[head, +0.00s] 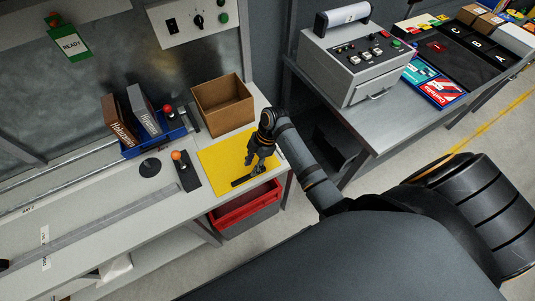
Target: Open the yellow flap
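The yellow flap (219,155) is a flat yellow panel at the right end of the grey workbench, and it looks level with the bench top. A dark bar (242,181), perhaps its handle, lies near its front edge. My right gripper (256,171) points down over the right part of the flap, close to the bar. I cannot tell whether it touches the bar or how far its fingers are apart. The gripper hides part of the flap. My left gripper is not in view.
An open cardboard box (222,104) stands behind the flap. A blue bin (153,137) with boxes and an orange-knobbed lever (183,170) stand left. A red crate (246,205) sits below the bench front. A grey control console (352,62) stands on the right-hand table.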

